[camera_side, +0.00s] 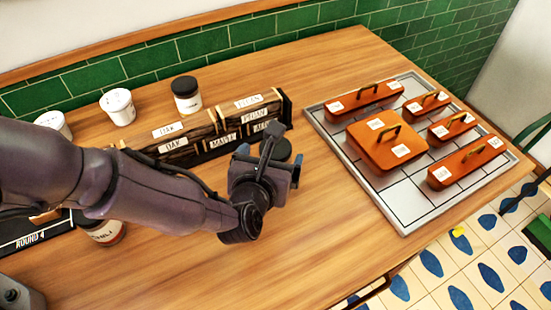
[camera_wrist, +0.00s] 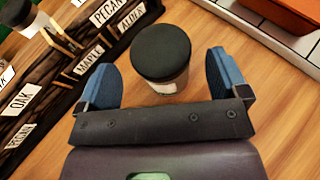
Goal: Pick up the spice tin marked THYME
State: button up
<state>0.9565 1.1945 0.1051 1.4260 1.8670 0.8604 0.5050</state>
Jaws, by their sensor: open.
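A spice tin with a black lid (camera_wrist: 161,52) stands upright between the blue fingers of my gripper (camera_wrist: 163,78) in the wrist view. The fingers are open, with a gap on both sides of the tin. Only a sliver of its pale label shows, so its name cannot be read. In the side view my gripper (camera_side: 268,163) is low over the table and hides most of that tin; its dark lid (camera_side: 281,149) shows behind the fingers. No THYME marking is readable in either view.
A wooden rack (camera_side: 210,135) with wood-name labels stands just behind. Another black-lidded tin (camera_side: 186,95), white-topped tins (camera_side: 118,107) and a chili tin (camera_side: 103,232) stand to the left. A tiled tray (camera_side: 400,215) with copper-coloured lidded pieces is right.

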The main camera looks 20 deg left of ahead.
aim_at(276, 151)
jog(key=shift+x, duration=1.85)
jog(key=shift+d+f, duration=0.1)
jog(key=c, duration=1)
jog(key=shift+c, duration=0.7)
